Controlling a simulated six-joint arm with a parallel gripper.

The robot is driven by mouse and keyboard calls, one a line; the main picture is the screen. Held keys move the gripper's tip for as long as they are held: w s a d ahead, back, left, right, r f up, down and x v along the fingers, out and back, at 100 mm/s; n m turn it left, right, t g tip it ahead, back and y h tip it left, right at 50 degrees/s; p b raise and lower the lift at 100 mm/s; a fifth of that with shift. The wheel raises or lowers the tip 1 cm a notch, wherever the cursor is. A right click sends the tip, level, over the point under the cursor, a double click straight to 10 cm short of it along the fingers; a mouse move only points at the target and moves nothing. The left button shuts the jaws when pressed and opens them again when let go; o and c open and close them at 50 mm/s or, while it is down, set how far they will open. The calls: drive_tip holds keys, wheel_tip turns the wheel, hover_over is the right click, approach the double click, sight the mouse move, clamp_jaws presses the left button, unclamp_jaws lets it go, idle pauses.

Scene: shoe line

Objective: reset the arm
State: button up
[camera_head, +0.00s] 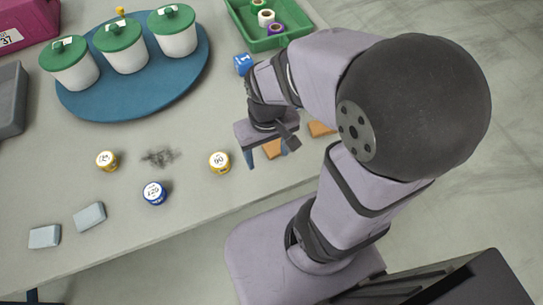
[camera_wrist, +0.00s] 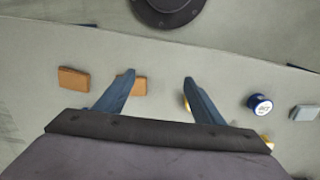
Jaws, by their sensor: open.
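My gripper (camera_head: 267,156) is over the table (camera_head: 190,235) near its front edge, to the right of a yellow-lidded jar marked 90 (camera_head: 219,162). Its two blue fingers are apart, with nothing between them. In the wrist view the open fingers (camera_wrist: 159,78) point toward the bare table. One tan block (camera_head: 271,149) shows beneath the gripper and is partly hidden by it; in the wrist view it lies behind the left finger (camera_wrist: 139,87). A second tan block (camera_head: 320,128) lies to the right, partly covered by my arm.
White pots with green lids (camera_head: 123,49) stand on a round blue board (camera_head: 95,106). A green crate (camera_head: 236,22) holds spools. A blue cube (camera_head: 243,64), a blue-lidded jar (camera_head: 154,194), another yellow-lidded jar (camera_head: 106,161), dark scraps (camera_head: 160,157) and grey blocks (camera_head: 89,217) lie around.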

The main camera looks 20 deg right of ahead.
drive_tip(key=shift+s+d+f, duration=0.1)
drive_tip(key=shift+s+d, duration=0.05)
drive_tip(key=shift+s, duration=0.3)
drive_tip(key=shift+s+d+f, duration=0.1)
drive_tip(key=shift+s+d, duration=0.05)
drive_tip(key=shift+s, duration=0.25)
drive_tip(key=shift+r, duration=0.1)
wheel_tip(320, 180, up, 18)
drive_tip(key=p, duration=1.8)
drive_tip(key=shift+r+p, duration=0.2)
drive_tip(key=shift+p, duration=0.1)
drive_tip(key=shift+o, duration=0.7)
drive_tip(key=shift+f, duration=0.1)
